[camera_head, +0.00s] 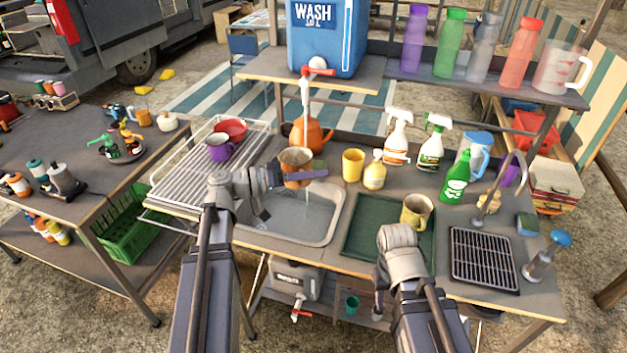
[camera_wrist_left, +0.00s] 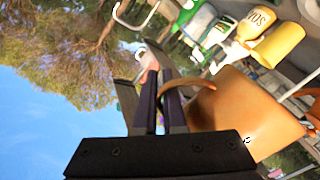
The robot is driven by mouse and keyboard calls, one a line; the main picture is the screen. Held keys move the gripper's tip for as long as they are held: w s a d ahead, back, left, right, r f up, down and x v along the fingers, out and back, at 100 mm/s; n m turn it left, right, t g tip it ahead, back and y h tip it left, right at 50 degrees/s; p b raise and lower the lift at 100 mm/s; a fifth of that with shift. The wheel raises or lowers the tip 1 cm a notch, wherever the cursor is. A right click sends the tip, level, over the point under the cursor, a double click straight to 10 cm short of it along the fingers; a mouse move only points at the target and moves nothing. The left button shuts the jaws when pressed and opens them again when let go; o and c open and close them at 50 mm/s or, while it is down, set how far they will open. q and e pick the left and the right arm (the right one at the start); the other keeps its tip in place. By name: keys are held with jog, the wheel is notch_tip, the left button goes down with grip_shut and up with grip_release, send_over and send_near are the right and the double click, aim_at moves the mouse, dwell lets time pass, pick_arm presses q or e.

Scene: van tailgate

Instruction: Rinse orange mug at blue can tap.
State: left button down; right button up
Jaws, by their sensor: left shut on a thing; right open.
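The orange mug (camera_head: 297,160) is held over the grey sink basin (camera_head: 325,212), below the blue can (camera_head: 335,30) and its white spout with a red tap handle (camera_head: 318,67). My left gripper (camera_head: 312,174) is shut on the mug. In the left wrist view the mug (camera_wrist_left: 240,115) lies right of my fingers (camera_wrist_left: 160,100), with its handle at them. Thin pale streaks show below the mug, perhaps water. My right gripper (camera_head: 379,303) is open, low at the counter's front edge, and its fingers are mostly hidden.
An orange kettle (camera_head: 314,136) stands close behind the mug. A yellow cup (camera_head: 352,163) and a soap bottle (camera_head: 375,172) are right of it. A yellow mug (camera_head: 416,210) sits on the green mat (camera_head: 365,232). A dish rack (camera_head: 185,182) is at left.

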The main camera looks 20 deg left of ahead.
pick_arm(q)
jog(key=w+f+b, duration=0.1)
jog(key=w+f, duration=0.1)
jog(key=w, duration=0.7)
jog(key=shift+w+a+b, duration=0.2)
jog(key=shift+w+b, duration=0.1)
jog(key=shift+b, duration=0.1)
jog(key=shift+d, duration=0.15)
dwell(0.3)
jog(key=shift+d, duration=0.45)
jog(key=shift+a, duration=0.2)
jog(key=shift+a, duration=0.4)
dwell(0.4)
jog(key=s, duration=0.8)
jog(key=shift+d, duration=0.15)
dwell(0.3)
